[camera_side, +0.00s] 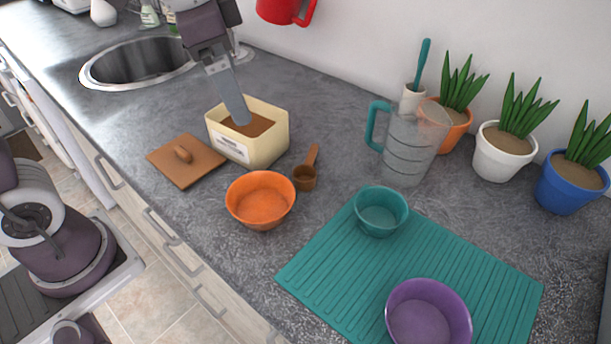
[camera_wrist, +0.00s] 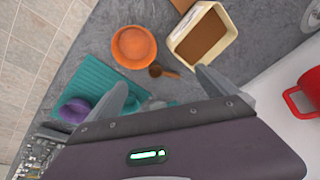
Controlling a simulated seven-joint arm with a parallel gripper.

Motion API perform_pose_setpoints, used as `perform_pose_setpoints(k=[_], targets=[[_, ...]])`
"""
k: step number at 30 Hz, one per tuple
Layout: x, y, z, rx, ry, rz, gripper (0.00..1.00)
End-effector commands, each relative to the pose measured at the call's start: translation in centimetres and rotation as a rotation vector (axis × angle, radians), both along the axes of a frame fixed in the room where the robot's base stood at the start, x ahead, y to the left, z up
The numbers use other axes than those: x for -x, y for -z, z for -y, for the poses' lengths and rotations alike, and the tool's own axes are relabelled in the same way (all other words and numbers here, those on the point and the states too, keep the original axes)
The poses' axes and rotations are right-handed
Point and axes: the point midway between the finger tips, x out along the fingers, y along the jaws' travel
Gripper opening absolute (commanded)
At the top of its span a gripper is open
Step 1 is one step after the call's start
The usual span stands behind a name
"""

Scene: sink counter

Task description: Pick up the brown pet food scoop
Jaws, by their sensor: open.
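The brown scoop (camera_side: 306,177) lies on the counter, between the cream food box and the measuring jug, just right of the orange bowl. Its handle points toward the wall. It also shows in the wrist view (camera_wrist: 156,71), between the two fingers and beyond their tips. My gripper (camera_wrist: 162,88) is open and empty, with its fingers spread. In the side view, my gripper (camera_side: 238,112) hangs over or in front of the cream box, apart from the scoop; only one finger shows clearly there.
The cream box (camera_side: 268,151) holds brown food; its lid (camera_side: 186,168) lies beside it. Near the scoop stand an orange bowl (camera_side: 261,206) and a clear jug (camera_side: 408,150). A teal mat (camera_side: 330,262) carries a teal bowl (camera_side: 381,211) and a purple bowl (camera_side: 428,315). Potted plants line the wall.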

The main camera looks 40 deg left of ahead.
Motion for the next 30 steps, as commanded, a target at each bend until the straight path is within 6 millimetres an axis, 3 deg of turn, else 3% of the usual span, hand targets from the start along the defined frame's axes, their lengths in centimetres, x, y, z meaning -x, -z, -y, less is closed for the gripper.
perform_pose_setpoints(k=[1, 3, 6, 9, 24, 30], targets=[[-3.1, 1.7, 0.7, -0.022, 0.094, -0.054, 0.97], [-6.9, 4.4, 1.6, -0.049, 0.238, -0.115, 0.97], [-10.8, 8.6, 2.8, -0.069, 0.405, -0.185, 0.97], [-12.9, 11.6, 3.6, -0.078, 0.512, -0.224, 0.97], [-14.3, 19.6, 3.5, -0.08, 0.563, -0.244, 0.97], [-14.4, 20.2, 3.5, -0.08, 0.563, -0.241, 0.97]])
